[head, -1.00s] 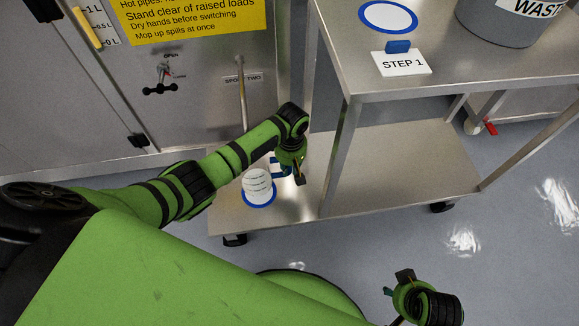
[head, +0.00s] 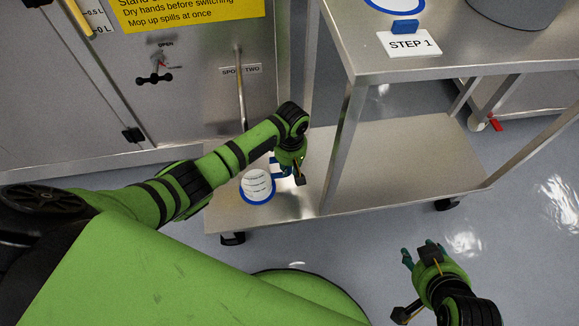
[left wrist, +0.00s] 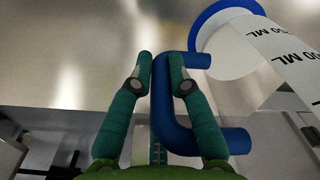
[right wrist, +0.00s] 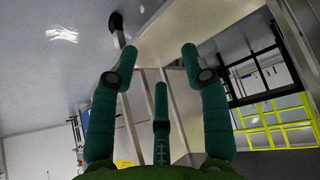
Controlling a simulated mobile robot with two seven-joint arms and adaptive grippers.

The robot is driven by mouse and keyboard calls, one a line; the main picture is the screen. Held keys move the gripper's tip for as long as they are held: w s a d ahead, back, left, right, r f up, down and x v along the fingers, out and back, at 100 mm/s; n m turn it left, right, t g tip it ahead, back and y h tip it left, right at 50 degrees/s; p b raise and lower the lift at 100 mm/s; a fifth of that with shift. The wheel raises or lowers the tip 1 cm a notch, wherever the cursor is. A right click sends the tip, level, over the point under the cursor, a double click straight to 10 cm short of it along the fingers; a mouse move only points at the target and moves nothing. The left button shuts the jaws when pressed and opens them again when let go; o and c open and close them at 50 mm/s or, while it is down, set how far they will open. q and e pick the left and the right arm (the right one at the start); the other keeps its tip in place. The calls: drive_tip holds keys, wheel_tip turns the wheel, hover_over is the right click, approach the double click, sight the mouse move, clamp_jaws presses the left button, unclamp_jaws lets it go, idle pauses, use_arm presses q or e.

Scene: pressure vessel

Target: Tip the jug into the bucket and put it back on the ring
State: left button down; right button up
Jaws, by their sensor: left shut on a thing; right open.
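In the left wrist view the fingers (left wrist: 160,75) are shut on the jug's blue handle (left wrist: 165,115). A blue-edged white ring (head: 393,5) lies on the cart's top behind the STEP 1 sign (head: 409,43). The grey bucket (head: 515,8) stands at the top right, mostly cut off. My right gripper (right wrist: 158,55) is open and empty, low at the right over the floor.
The steel cart's top (head: 470,55) overhangs the lower shelf (head: 405,160), and a cart leg (head: 343,150) stands right of the jug. A thin pipe (head: 241,95) by the SPOUT TWO label comes down behind the jug. The shelf's right part is clear.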

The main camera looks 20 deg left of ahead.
use_arm(q)
drive_tip(key=shift+f+b, duration=0.45)
drive_tip(key=shift+b, duration=0.15)
drive_tip(key=shift+f+b, duration=0.5)
drive_tip(key=shift+b, duration=0.15)
use_arm(e)
drive_tip(key=w+a+r+t+y, duration=0.1)
drive_tip(key=w+a+r+t, duration=0.2)
drive_tip(key=r, duration=0.3)
drive_tip(key=w+a+r+n+t+y, duration=0.1)
drive_tip(key=w+a+r+t+y, duration=0.1)
drive_tip(key=w+r+t, duration=0.3)
drive_tip(key=shift+a+r+t, duration=0.45)
drive_tip(key=shift+r+t, duration=0.05)
drive_tip(key=shift+r, duration=0.7)
drive_tip(key=shift+w, duration=0.1)
use_arm(q)
drive_tip(key=shift+f+b, duration=0.35)
drive_tip(key=shift+f, duration=0.4)
use_arm(e)
drive_tip(key=shift+f, duration=0.3)
use_arm(q)
drive_tip(key=c, duration=1.1)
unclamp_jaws()
